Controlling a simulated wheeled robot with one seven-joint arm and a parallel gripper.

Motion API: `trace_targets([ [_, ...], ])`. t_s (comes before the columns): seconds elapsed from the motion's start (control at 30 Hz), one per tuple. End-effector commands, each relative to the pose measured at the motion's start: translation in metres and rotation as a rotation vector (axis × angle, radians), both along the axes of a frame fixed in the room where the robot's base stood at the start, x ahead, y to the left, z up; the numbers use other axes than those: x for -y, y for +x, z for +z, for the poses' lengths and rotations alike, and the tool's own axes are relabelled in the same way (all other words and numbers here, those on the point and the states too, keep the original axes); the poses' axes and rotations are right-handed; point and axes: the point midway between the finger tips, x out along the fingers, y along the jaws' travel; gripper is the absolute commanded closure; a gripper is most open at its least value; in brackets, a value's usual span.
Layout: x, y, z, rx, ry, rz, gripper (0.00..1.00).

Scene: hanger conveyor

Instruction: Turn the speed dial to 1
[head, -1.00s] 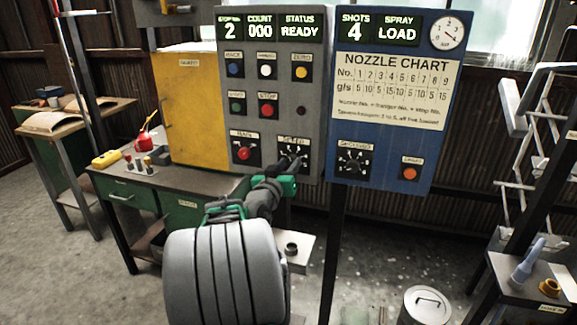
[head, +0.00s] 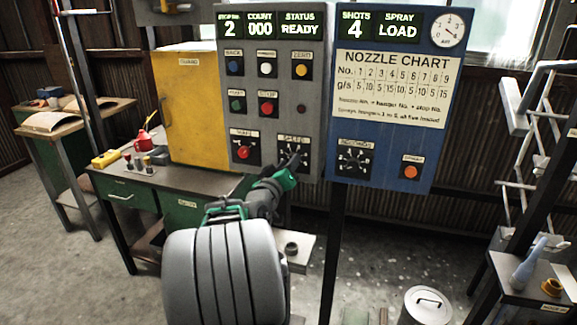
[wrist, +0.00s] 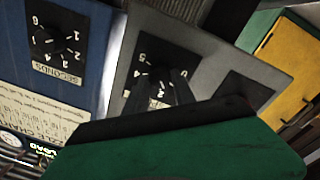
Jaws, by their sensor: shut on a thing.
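The speed dial (head: 285,150) is a black plate with white marks, low on the right of the grey control panel. My gripper (head: 295,161) reaches up to it from below, its dark fingers shut on the knob. In the wrist view, which is upside down, the dial plate (wrist: 150,62) shows with numbers such as 5 and 4 along its edge. The fingers (wrist: 170,90) cover the knob and part of the scale there, so I cannot tell which number the pointer is at.
The red main knob (head: 243,152) is just left of the dial. The blue panel with the seconds dial (head: 354,160) and an orange button (head: 411,172) stands to the right. The yellow guard cabinet (head: 190,110) and green workbench (head: 120,190) are on the left.

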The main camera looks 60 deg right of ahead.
Motion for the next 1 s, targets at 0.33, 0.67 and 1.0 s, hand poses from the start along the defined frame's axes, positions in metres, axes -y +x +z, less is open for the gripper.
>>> trace_targets([
  [0.33, 0.0002, -0.0001, 0.0, -0.248, -0.039, -0.001, 1.0],
  [0.67, 0.0002, -0.0003, -0.0008, -0.361, -0.057, -0.001, 1.0],
  [1.0, 0.0002, -0.0002, -0.001, -0.374, -0.059, -0.001, 1.0],
])
